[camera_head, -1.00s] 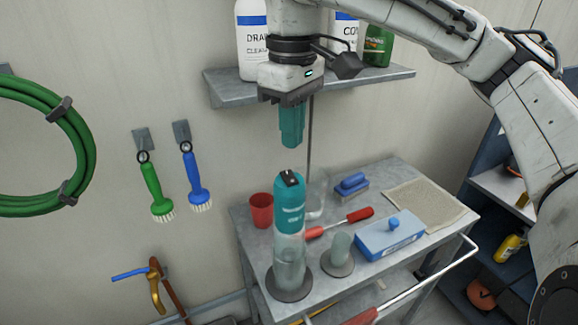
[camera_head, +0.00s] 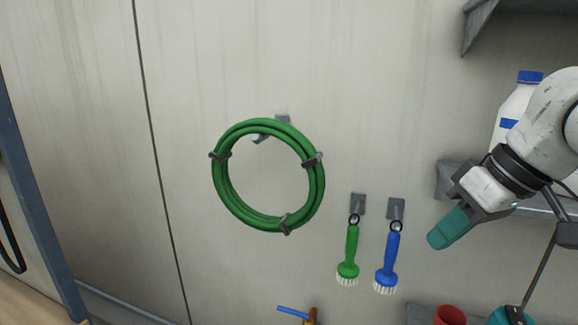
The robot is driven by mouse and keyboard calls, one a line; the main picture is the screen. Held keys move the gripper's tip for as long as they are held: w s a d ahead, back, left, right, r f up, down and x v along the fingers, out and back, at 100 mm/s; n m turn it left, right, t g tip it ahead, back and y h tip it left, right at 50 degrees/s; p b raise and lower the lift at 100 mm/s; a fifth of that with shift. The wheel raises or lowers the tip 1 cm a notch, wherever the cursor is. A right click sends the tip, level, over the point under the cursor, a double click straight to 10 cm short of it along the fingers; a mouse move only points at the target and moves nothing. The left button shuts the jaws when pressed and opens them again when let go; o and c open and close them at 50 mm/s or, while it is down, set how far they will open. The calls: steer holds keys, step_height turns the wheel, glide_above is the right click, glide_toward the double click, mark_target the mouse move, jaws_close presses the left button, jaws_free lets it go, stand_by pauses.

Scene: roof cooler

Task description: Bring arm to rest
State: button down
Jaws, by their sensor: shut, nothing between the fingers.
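My gripper (camera_head: 445,232) is at the right of the head view, with its teal fingers closed together and pointing down and left. It holds nothing and is in the air in front of the wall, to the right of the blue brush. My arm comes in from the right edge and is bent at the wrist. Most of the arm is out of view.
A green hose coil (camera_head: 318,190) hangs on the wall. A green brush (camera_head: 350,250) and a blue brush (camera_head: 388,255) hang beside it. A white bottle (camera_head: 512,112) stands on the shelf (camera_head: 447,178). A red cup (camera_head: 450,315) and a teal bottle top (camera_head: 505,317) show at the bottom.

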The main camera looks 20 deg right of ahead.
steer(key=w+a+f+t+y, duration=0.2)
steer(key=w+a+y, duration=0.1)
steer(key=w+a, duration=0.2)
steer(key=a+f+m+t, duration=0.2)
steer(key=a+f, duration=0.1)
steer(key=f, duration=0.9)
steer(key=s+a+f+m+g+h, duration=0.1)
steer(key=s+f, duration=0.3)
steer(key=f, duration=0.4)
steer(key=s+a+f+g, duration=0.1)
steer(key=s+f, duration=0.2)
steer(key=f, duration=0.5)
steer(key=s+d+f+g+h, duration=0.2)
steer(key=s+d+f, duration=0.1)
steer(key=s+f, duration=0.4)
steer(key=s+d+f+g+h, duration=0.3)
steer(key=s+f, duration=0.3)
steer(key=s, duration=0.8)
steer(key=shift+s+f, duration=0.15)
steer(key=shift+f, duration=0.25)
